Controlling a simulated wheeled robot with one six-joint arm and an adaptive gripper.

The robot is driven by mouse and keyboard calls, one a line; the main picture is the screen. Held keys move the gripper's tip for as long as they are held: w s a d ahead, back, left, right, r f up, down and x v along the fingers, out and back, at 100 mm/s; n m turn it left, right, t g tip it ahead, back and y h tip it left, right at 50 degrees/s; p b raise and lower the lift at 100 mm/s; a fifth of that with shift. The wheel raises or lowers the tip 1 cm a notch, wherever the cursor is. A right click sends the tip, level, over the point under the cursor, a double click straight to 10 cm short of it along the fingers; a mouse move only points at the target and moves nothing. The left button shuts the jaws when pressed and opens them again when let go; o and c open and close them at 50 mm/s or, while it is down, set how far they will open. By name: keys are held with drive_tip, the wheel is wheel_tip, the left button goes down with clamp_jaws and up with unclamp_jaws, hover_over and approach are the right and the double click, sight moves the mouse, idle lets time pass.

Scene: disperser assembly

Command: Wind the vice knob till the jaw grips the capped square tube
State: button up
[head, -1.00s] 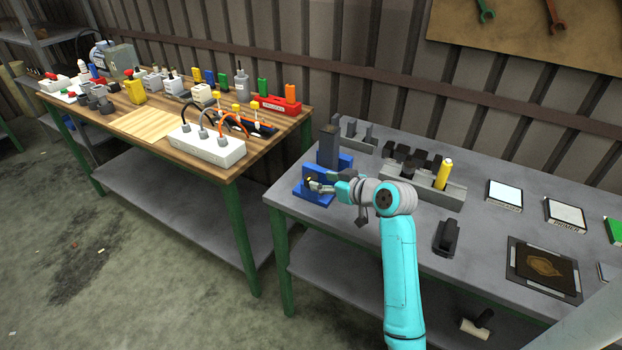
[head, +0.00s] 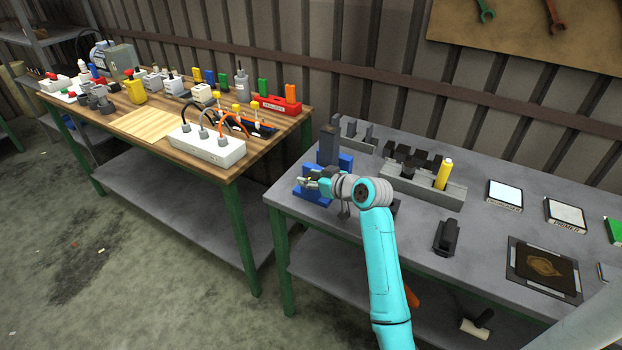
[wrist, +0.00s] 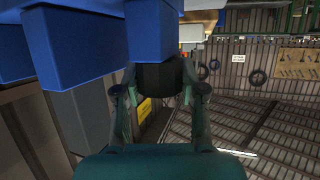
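The blue vice (head: 312,194) stands at the left end of the grey bench, partly hidden by my gripper. A dark grey square tube (head: 328,146) stands upright at the vice; whether the jaw touches it cannot be told. My gripper (head: 311,183) is at the front of the vice. In the wrist view the dark round vice knob (wrist: 160,76) sits between the fingers of my gripper (wrist: 159,72), which lie close against its two sides. Blue vice parts (wrist: 85,48) fill the upper left of that view. The knob is hidden in the head view.
A grey holder (head: 450,191) with dark blocks and a yellow bottle (head: 444,174) stands right of the vice. A black tool (head: 446,236) lies in front. The wooden bench (head: 140,124) at left carries many parts. Free floor lies between me and the benches.

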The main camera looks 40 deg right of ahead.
drive_tip(key=shift+a+m+h, duration=0.1)
drive_tip(key=shift+m+h, duration=0.2)
drive_tip(key=m+g+h, duration=0.1)
drive_tip(key=m+h, duration=0.3)
drive_tip(key=shift+h, duration=0.4)
drive_tip(key=m+g+h, duration=0.3)
drive_tip(key=m+h, duration=0.2)
drive_tip(key=shift+w+m+g, duration=0.1)
drive_tip(key=shift+m+g, duration=0.2)
drive_tip(key=shift+g, duration=0.1)
drive_tip(key=m+g+h, duration=0.3)
drive_tip(key=m+g, duration=0.2)
drive_tip(key=shift+g, duration=0.3)
drive_tip(key=m+g, duration=0.5)
drive_tip(key=shift+g, duration=0.3)
drive_tip(key=shift+f, duration=0.1)
drive_tip(key=o, duration=0.9)
